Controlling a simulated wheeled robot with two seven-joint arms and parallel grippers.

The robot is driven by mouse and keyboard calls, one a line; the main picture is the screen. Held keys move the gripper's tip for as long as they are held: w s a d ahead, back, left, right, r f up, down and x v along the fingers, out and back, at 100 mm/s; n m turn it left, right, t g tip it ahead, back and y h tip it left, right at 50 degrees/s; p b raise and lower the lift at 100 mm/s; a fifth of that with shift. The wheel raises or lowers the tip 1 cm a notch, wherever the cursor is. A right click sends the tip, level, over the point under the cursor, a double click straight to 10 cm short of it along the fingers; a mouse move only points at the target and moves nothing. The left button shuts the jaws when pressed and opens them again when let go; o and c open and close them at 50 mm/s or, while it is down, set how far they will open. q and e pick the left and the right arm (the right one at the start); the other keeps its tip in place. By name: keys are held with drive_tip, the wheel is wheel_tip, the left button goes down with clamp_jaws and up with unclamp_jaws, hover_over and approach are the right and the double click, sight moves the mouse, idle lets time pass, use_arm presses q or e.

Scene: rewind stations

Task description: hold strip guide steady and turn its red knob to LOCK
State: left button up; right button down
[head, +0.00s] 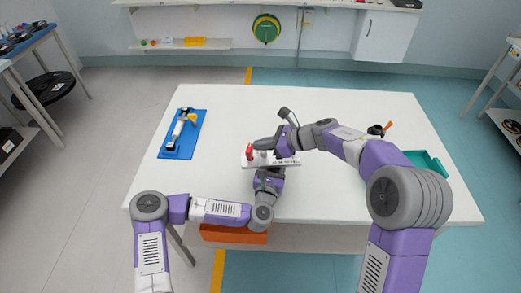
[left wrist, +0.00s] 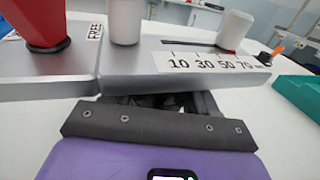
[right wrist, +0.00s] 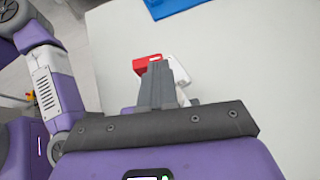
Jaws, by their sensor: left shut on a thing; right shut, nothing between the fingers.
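The strip guide (head: 287,162) is a pale grey bar on the table's front middle. The left wrist view shows its scale (left wrist: 215,63), white posts (left wrist: 126,20) and a FREE label (left wrist: 94,33) beside the red knob (left wrist: 40,22). The knob shows at the bar's left end in the head view (head: 250,152). My left gripper (head: 268,174) is shut on the guide's front side. My right gripper (head: 259,144) is shut and empty over the guide's left end. In the right wrist view its closed fingers (right wrist: 157,85) partly cover the red knob (right wrist: 146,62); I cannot tell whether they touch it.
A blue mat (head: 188,151) with a white-and-black tool lies at the table's left. A green tray (head: 434,166) is at the right, partly behind my right arm. An orange box (head: 232,236) sits below the front edge. The table's back is mostly clear.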

drive_tip(key=shift+w+a+n+g, duration=0.1)
drive_tip(key=shift+w+n+g, duration=0.3)
drive_tip(key=shift+w, duration=0.05)
drive_tip(key=shift+w+a+n+g, duration=0.1)
drive_tip(key=shift+w+n+g, duration=0.1)
drive_tip(key=shift+n+g, duration=0.4)
drive_tip(key=shift+w+a+n+g, duration=0.1)
drive_tip(key=shift+w+n+g, duration=0.05)
drive_tip(key=shift+n+g, duration=0.4)
drive_tip(key=shift+w+a+r, duration=0.1)
drive_tip(key=shift+w+a, duration=0.65)
drive_tip(key=shift+a, duration=0.1)
